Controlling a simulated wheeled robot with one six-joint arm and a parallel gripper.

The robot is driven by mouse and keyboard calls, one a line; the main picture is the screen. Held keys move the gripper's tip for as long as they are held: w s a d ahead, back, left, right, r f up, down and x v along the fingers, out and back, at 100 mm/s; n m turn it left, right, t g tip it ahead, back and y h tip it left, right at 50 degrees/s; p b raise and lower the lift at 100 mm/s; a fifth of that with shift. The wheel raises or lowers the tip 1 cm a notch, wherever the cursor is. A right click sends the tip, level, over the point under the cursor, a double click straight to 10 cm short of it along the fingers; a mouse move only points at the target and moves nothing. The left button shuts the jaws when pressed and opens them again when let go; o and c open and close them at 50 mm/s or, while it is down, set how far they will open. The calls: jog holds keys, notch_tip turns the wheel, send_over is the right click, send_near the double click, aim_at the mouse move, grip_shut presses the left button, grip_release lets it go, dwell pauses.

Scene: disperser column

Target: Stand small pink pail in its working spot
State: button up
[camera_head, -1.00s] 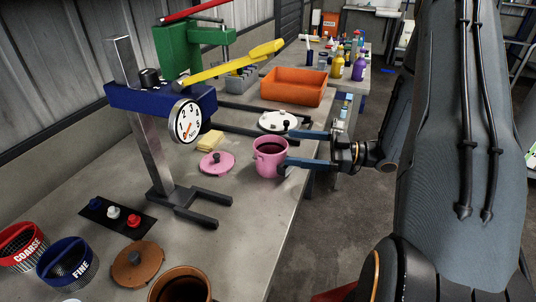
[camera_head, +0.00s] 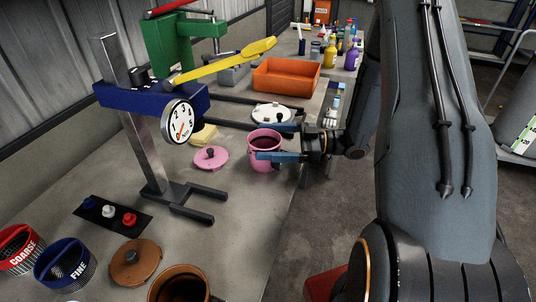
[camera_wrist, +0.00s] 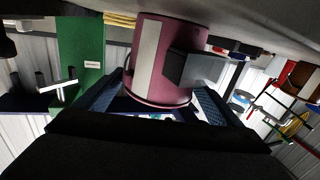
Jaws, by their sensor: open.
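The small pink pail (camera_head: 265,164) stands upright on the bench near its right edge, uncovered, with dark contents. My gripper (camera_head: 268,142) is open, with one blue finger on the near side of the pail and the other on the far side. In the wrist view the pail (camera_wrist: 150,60) is between the spread fingers, a grey block on its wall facing me. I cannot tell whether the fingers touch it. The disperser stand, with a metal column (camera_head: 132,130), blue dial head (camera_head: 140,98) and dark forked foot (camera_head: 190,205), is left of the pail. Its fork is empty.
A pink lid (camera_head: 210,159) lies left of the pail and a white lid (camera_head: 272,113) behind it. An orange bin (camera_head: 286,77) stands farther back. A brown pot (camera_head: 180,285), brown lid (camera_head: 136,263) and button strip (camera_head: 108,214) are in front.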

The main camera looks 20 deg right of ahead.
jog(key=c, duration=1.2)
jog(key=shift+c, duration=0.2)
